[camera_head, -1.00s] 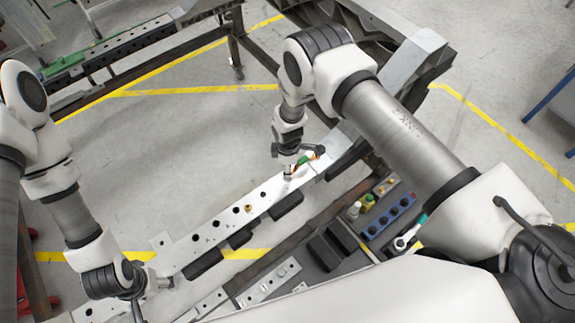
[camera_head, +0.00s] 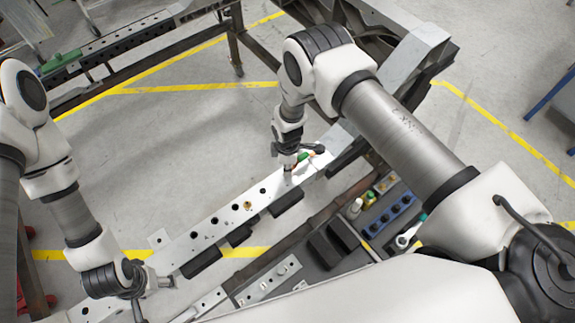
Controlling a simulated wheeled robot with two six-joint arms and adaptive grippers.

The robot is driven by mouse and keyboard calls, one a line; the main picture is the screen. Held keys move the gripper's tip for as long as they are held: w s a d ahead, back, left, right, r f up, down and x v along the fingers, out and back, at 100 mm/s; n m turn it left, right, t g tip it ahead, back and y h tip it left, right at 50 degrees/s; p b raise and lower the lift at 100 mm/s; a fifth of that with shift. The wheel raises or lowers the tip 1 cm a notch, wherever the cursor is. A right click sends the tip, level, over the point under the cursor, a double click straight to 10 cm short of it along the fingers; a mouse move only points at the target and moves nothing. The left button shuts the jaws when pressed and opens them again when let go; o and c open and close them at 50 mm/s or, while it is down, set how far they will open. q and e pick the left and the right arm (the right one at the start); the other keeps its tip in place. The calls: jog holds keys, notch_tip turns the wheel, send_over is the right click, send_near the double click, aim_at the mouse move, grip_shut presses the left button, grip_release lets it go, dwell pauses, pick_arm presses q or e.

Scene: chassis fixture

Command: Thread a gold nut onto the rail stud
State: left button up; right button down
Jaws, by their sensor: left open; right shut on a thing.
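The rail (camera_head: 228,217) is a long pale metal strip with a row of dark holes, running diagonally across the middle. A small gold piece (camera_head: 247,206) sits on the rail; I cannot tell whether it is a nut or a stud. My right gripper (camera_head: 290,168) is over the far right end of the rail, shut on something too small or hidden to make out. Orange and green bits show just beside it. My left gripper (camera_head: 158,284) is open at the rail's near left end, seemingly empty.
Right of the rail, a dark tray (camera_head: 322,252) holds black bins, a blue block with holes (camera_head: 388,217), small bottles (camera_head: 355,207) and a green-handled tool (camera_head: 408,236). A loose perforated plate (camera_head: 268,282) lies in front. Open floor lies left of the rail.

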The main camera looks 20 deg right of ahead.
jog(key=shift+f+b, duration=0.15)
jog(key=shift+b, duration=0.15)
jog(key=m+b, duration=0.2)
jog(key=f+m+b, duration=0.1)
jog(key=m, duration=0.1)
jog(key=shift+m+b, duration=0.3)
jog(key=shift+b, duration=0.05)
jog(key=m+b, duration=0.3)
jog(key=m, duration=0.1)
jog(key=shift+m, duration=0.4)
jog(key=shift+r+m, duration=0.45)
jog(key=shift+m, duration=0.35)
jog(key=shift+f+m+b, duration=0.25)
jog(key=shift+m+b, duration=0.35)
jog(key=shift+b, duration=0.15)
jog(key=shift+m+b, duration=0.3)
jog(key=shift+m, duration=0.2)
jog(key=shift+s+r+m, duration=0.1)
jog(key=shift+r+m, duration=0.15)
jog(key=shift+m, duration=0.05)
jog(key=c, duration=1)
grip_release()
jog(key=shift+a, duration=0.1)
